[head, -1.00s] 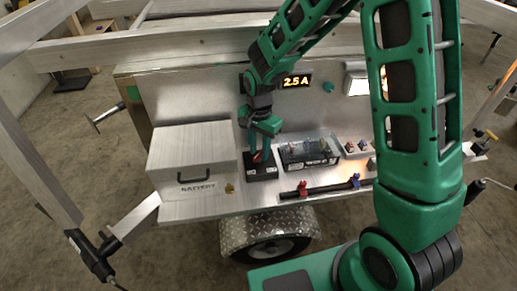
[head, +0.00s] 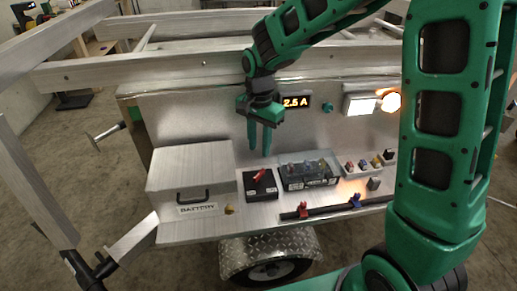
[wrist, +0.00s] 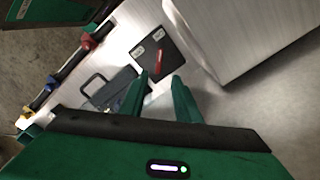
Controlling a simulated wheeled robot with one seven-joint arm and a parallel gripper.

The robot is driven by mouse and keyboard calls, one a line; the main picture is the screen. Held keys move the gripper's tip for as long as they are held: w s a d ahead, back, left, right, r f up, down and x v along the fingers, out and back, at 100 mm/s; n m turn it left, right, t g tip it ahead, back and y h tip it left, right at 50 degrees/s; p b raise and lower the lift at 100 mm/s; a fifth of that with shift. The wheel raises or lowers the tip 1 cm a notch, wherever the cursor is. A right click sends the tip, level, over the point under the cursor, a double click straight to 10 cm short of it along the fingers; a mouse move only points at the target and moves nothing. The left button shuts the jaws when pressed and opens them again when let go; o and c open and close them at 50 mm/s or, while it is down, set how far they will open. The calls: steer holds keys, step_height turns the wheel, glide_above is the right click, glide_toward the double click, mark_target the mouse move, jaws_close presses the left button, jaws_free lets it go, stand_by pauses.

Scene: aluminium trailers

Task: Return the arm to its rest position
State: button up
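My gripper (head: 259,138) hangs above the trailer's shelf in the head view, its two green fingers pointing down with a gap between them. It is open and empty. In the wrist view its fingers (wrist: 164,98) also stand apart with nothing between them. Below it, a black box with a red lever (head: 260,184) sits on the shelf, apart from the fingers; it also shows in the wrist view (wrist: 172,68). The arm comes in from the upper right.
A metal battery box (head: 190,175) stands left of the black box. A clear-lidded case (head: 308,174) and a tray of small coloured parts (head: 368,165) stand to its right. A black bar with red and blue clamps (head: 330,208) lies along the front edge. A lit "2.5 A" display (head: 296,102) is behind.

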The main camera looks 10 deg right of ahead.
stand_by(0.3)
steer(key=s+d+r+n, duration=0.1)
steer(key=s+d+r, duration=0.4)
steer(key=d, duration=0.5)
steer(key=s+d+r+n, duration=0.1)
steer(key=s+d+r, duration=0.1)
steer(key=s+d, duration=0.95)
steer(key=s, duration=0.5)
steer(key=s+d+n, duration=0.1)
steer(key=s+d, duration=0.2)
steer(key=s, duration=0.4)
steer(key=shift+s+d+r+n, duration=0.25)
steer(key=shift+s+d+n, duration=0.05)
steer(key=shift+s, duration=0.05)
steer(key=shift+w+f, duration=0.25)
steer(key=shift+w, duration=0.4)
